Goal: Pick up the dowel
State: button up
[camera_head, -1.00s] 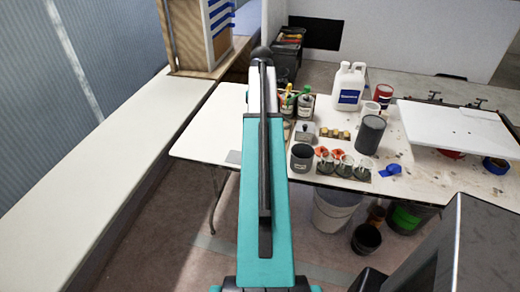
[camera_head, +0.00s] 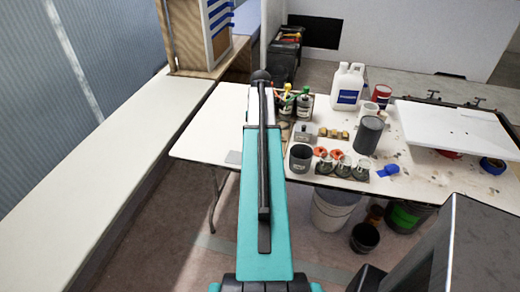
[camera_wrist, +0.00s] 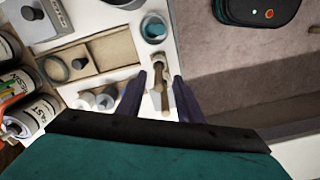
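A short brown wooden piece that looks like the dowel (camera_wrist: 165,101) shows in the wrist view, between my gripper's two dark fingers. My gripper (camera_wrist: 159,76) is open, with a gap on each side of the piece. A lighter tan, rounded wooden part (camera_wrist: 155,80) shows beside or joined to its upper end; I cannot tell which. I cannot tell how far the fingertips are above the surface. In the head view my arm hides the gripper and the dowel.
In the wrist view, a tan tray (camera_wrist: 105,55) with small parts lies left of the gripper, and a cup with teal contents (camera_wrist: 154,28) above it. Labelled bottles (camera_wrist: 38,110) stand at left. In the head view, a white jug (camera_head: 348,88) and a grey can (camera_head: 368,136) stand right.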

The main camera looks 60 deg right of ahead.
jog(key=shift+f, duration=0.6)
jog(key=shift+f, duration=0.1)
jog(key=shift+w+d+f+p, duration=0.15)
jog(key=shift+f+p, duration=0.5)
jog(key=shift+f, duration=0.6)
jog(key=shift+w+a+f+p, duration=0.1)
jog(key=shift+f+p, duration=0.5)
jog(key=shift+f, duration=0.65)
grip_shut()
